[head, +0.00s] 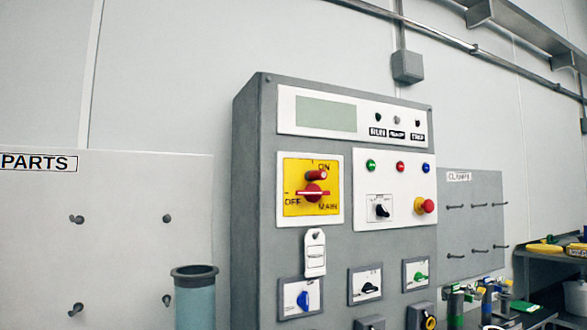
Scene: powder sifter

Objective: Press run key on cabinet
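The grey control cabinet (254,200) stands against the wall in the middle of the head view. Its top panel has a blank greenish display (326,113) and small dark lamps over labels, the left one reading RUN (377,132). Below, a white panel carries a green key (371,165), a red key (400,167) and a blue key (425,168); any lettering on them is too small to read. Under them are a black selector (382,210) and a red mushroom button (425,206) on a yellow base. My gripper does not show.
A red main switch (313,192) on a yellow plate has a white tag (315,252) below it. Lower knobs include a blue one (303,301). A dark-rimmed cylinder (195,300) stands at left before the PARTS pegboard (120,230). A cluttered bench is at lower right.

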